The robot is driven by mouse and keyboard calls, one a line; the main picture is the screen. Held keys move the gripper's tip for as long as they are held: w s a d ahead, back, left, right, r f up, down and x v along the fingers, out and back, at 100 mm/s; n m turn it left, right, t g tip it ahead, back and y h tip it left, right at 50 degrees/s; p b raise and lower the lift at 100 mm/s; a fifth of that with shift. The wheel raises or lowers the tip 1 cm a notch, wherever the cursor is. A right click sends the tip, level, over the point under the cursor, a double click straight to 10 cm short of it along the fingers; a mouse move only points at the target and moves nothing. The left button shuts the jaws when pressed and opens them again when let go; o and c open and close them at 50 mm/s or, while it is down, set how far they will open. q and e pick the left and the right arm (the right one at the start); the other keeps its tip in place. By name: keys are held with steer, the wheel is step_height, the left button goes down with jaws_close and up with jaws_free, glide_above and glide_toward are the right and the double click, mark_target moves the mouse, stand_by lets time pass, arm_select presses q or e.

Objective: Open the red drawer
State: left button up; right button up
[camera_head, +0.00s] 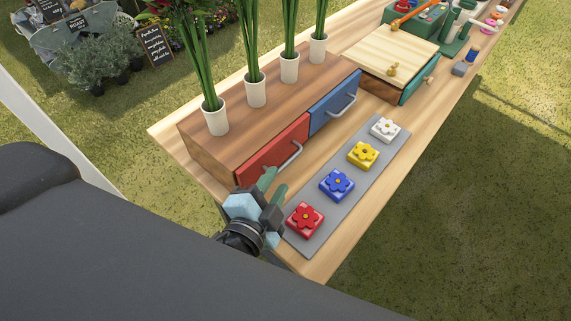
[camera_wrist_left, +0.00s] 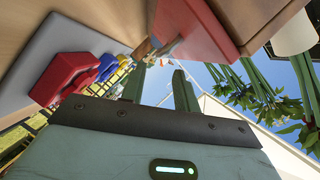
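The red drawer (camera_head: 272,152) is the near half of the wooden drawer unit. It looks shut, its front in line with the blue drawer (camera_head: 330,104). A silver bar handle (camera_head: 293,158) is on its front. My left gripper (camera_head: 274,187) is in front of the red drawer's near lower end, short of the handle, touching nothing that I can make out. In the left wrist view its two fingers (camera_wrist_left: 159,85) stand apart with nothing between them. The red drawer front (camera_wrist_left: 190,35) shows above them there. My right gripper is in neither view.
A grey mat (camera_head: 318,222) with red, blue, yellow and white flower blocks lies right of the gripper. White pots with tall green stems, one of them here (camera_head: 215,117), stand on the unit. A cutting board (camera_head: 392,50) is farther back. A narrow table strip lies before the drawers.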

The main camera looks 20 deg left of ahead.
mark_target(287, 165)
arm_select(q)
steer(key=x, duration=0.5)
steer(key=shift+w, duration=0.35)
jaws_close()
